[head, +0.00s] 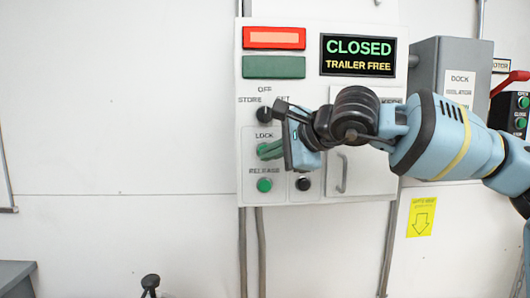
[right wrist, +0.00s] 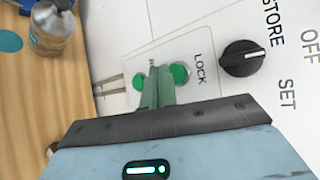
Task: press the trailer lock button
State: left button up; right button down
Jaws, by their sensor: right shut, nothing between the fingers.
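The trailer lock button under the LOCK label is green and shows in the right wrist view (right wrist: 181,73), partly behind my fingers. In the head view my right gripper (head: 262,150) covers most of it. My right gripper's green fingers (right wrist: 156,76) are shut and empty, with their tips in front of the panel beside the lock button. I cannot tell whether they touch it. The control panel (head: 370,185) has a lit red lamp (head: 274,38), an unlit green lamp (head: 273,67) and a display (head: 358,55) reading CLOSED, TRAILER FREE. My left gripper is not in view.
A black selector knob (head: 264,114) sits just above the lock button. A second green button (head: 264,185) and a black button (head: 303,184) are below. A grey dock box (head: 428,68) stands at the right. The white wall at left is clear.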

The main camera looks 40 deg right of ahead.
jog(key=shift+w, duration=0.1)
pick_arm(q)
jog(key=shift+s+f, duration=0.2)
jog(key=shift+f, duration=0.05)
pick_arm(e)
jog(key=shift+w+d, duration=0.25)
pick_arm(q)
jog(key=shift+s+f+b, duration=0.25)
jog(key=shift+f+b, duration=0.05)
jog(key=shift+b, duration=0.1)
pick_arm(e)
jog(key=shift+w+d, duration=0.3)
jog(key=shift+w, duration=0.05)
dwell(0.5)
jog(key=shift+s+a, duration=0.1)
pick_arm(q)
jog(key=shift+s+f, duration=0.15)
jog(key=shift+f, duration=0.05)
pick_arm(e)
jog(key=shift+s+a, duration=0.45)
jog(key=shift+s, duration=0.1)
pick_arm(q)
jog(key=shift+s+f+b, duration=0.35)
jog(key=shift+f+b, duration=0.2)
pick_arm(e)
jog(key=shift+s+a, duration=0.8)
jog(key=shift+s, duration=0.2)
jog(key=shift+s+a, duration=0.8)
jog(key=shift+s, duration=0.15)
